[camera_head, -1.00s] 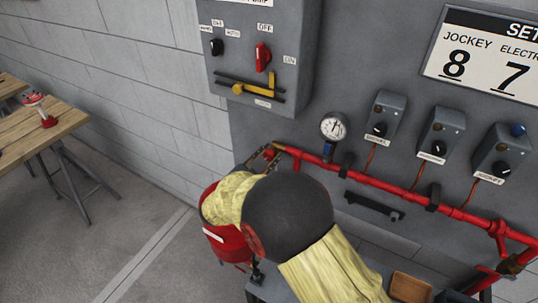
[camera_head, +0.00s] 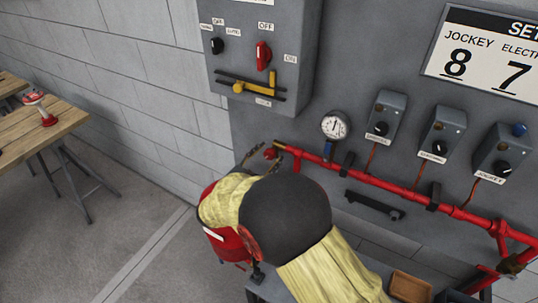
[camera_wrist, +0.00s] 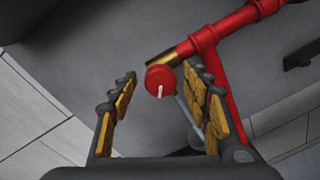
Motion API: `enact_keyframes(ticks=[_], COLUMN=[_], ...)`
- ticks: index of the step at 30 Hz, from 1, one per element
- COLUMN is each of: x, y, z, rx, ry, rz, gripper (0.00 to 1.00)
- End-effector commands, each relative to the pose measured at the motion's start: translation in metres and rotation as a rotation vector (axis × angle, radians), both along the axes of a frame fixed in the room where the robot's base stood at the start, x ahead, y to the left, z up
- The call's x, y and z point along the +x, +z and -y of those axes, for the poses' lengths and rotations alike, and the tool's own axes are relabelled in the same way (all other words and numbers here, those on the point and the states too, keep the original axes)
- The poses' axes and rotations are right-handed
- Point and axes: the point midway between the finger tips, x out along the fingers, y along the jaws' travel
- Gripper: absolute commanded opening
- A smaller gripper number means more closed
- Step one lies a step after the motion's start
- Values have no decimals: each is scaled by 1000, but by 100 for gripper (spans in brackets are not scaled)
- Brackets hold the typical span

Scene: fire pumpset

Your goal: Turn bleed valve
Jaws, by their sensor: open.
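The bleed valve (camera_wrist: 161,79) is a small round red knob with a white mark, on a brass end of the red pipe. In the wrist view it sits between the tips of my gripper (camera_wrist: 159,74), nearer the right finger. The fingers, with yellow pads, are spread wide and hold nothing. In the head view the red knob (camera_head: 270,153) shows between the open fingertips (camera_head: 266,149). Whether the right finger touches the knob or pipe I cannot tell. My forearm hides the area below.
The red pipe (camera_head: 400,189) runs along the grey panel to the right. A pressure gauge (camera_head: 335,125) sits just above it. A switch box (camera_head: 262,55) hangs above, and small control boxes (camera_head: 441,131) are at right. A wooden table (camera_head: 50,130) stands far left.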

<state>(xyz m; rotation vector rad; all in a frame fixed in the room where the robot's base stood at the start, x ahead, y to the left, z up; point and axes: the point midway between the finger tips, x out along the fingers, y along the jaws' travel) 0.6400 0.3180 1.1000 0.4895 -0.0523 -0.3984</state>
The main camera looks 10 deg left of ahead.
Motion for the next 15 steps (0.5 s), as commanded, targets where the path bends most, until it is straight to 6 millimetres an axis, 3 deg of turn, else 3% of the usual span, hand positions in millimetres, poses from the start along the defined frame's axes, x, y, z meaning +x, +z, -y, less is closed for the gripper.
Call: enact_keyframes(ticks=[9, 15], x=[-59, -87], y=[2, 4], z=[-26, -37], rx=[-1, -1], ry=[6, 4], rz=[-1, -1], gripper=[48, 48])
